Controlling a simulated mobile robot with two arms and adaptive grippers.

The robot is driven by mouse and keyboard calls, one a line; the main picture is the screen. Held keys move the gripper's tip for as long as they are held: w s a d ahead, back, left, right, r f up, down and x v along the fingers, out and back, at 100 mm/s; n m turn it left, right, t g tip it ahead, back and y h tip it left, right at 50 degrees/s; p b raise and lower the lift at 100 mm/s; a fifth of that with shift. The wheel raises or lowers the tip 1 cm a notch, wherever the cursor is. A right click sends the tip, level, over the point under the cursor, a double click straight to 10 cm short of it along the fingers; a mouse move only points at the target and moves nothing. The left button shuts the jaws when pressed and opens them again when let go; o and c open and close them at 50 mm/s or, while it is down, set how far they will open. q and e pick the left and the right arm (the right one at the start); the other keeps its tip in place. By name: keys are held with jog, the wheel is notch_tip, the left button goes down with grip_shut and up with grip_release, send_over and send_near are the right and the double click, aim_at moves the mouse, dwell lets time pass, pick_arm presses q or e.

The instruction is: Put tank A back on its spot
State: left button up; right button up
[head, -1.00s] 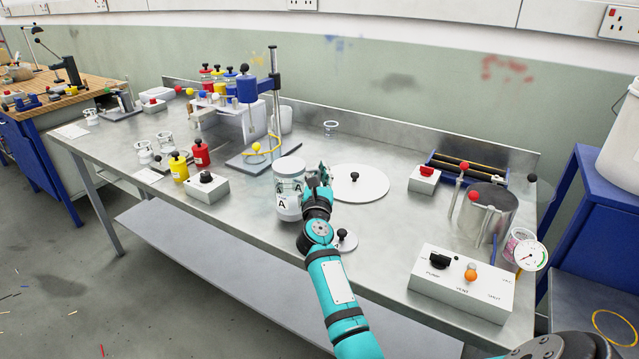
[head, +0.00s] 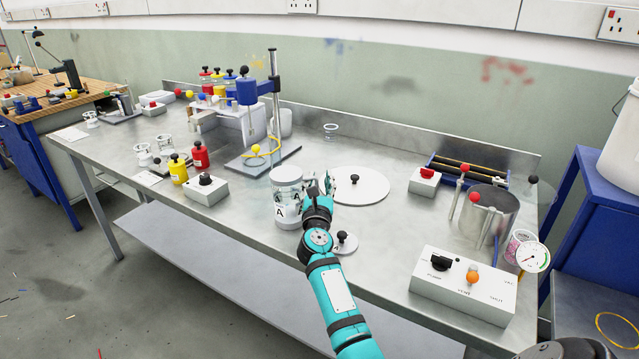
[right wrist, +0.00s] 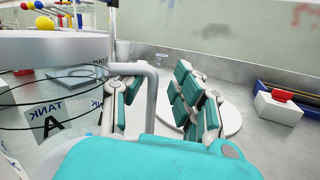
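Tank A (head: 287,192) is a clear cylinder with a white lid and a label with a black A. It stands upright at the front middle of the bench. In the right wrist view tank A (right wrist: 45,118) fills the left side, its label reading TANK A. Its grey handle (right wrist: 151,90) comes between the fingers of my right gripper (right wrist: 158,95). The two fingers are spread, with a gap on the right side of the handle. In the head view my right gripper (head: 322,187) is just right of the tank. The tank's underside is hidden.
A white round plate with a black knob (head: 358,184) lies right of the gripper. A smaller knobbed disc (head: 343,243) lies in front. The gantry stand (head: 262,160) is behind the tank. A control box (head: 463,285) stands at right.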

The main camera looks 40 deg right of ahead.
jog(key=v, duration=1.1)
jog(key=shift+s+a, duration=0.15)
jog(key=shift+a, duration=0.05)
jog(key=shift+s+a, duration=0.15)
jog(key=shift+s, duration=0.1)
